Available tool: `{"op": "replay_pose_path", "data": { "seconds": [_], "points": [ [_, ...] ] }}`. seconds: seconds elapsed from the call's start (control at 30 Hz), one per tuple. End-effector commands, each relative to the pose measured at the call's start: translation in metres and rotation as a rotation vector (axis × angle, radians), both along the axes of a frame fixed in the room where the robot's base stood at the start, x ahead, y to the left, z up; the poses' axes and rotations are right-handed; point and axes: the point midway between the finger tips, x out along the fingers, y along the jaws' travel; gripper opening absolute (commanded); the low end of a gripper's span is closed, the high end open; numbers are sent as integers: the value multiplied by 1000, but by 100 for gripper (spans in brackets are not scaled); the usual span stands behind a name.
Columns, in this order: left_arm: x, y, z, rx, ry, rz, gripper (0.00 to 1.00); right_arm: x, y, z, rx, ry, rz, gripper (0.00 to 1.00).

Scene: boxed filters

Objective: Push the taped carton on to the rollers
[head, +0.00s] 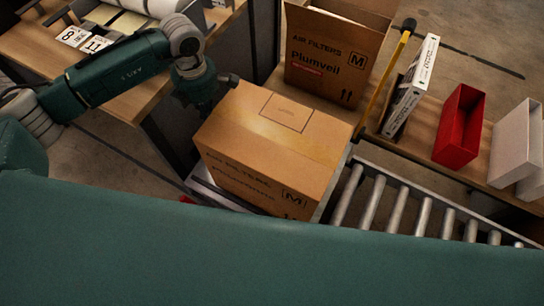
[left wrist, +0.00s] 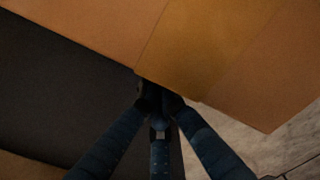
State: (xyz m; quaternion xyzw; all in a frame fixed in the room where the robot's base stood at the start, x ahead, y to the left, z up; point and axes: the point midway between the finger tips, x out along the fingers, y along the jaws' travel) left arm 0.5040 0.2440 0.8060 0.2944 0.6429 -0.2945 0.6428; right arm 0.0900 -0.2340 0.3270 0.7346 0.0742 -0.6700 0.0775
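The taped carton (head: 265,145) is a closed brown box marked "AIR FILTERS" and "M", with a tape band across its top. It sits on a pale surface just left of the rollers (head: 395,212). My left gripper (head: 230,80) is at the carton's far left corner. In the left wrist view its dark fingers (left wrist: 158,98) are together with nothing between them, at the edge of the carton (left wrist: 215,45); whether they touch it I cannot tell. The carton's near base is partly hidden by my green body. My right gripper is not in view.
An open Plumveil carton (head: 330,62) stands behind. A wooden shelf at right holds a white book-like box (head: 412,85), a red bin (head: 459,125) and a white bin (head: 515,140). The visible rollers are clear.

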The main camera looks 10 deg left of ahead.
Motion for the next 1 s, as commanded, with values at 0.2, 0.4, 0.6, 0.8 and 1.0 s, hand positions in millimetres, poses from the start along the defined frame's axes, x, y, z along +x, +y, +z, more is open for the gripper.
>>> {"op": "replay_pose_path", "data": {
  "seconds": [0.2,0.4,0.6,0.8,1.0],
  "points": [
    [-1,-3,0,0,0,-2,0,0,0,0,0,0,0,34],
    [-7,-21,0,-2,1,-4,0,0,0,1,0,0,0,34],
    [-14,-40,-1,-3,2,-5,0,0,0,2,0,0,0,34],
    [-17,-48,0,-1,2,-2,0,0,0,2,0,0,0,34],
    [-17,-48,-1,-1,2,-2,0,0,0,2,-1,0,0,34]
  ]
}}
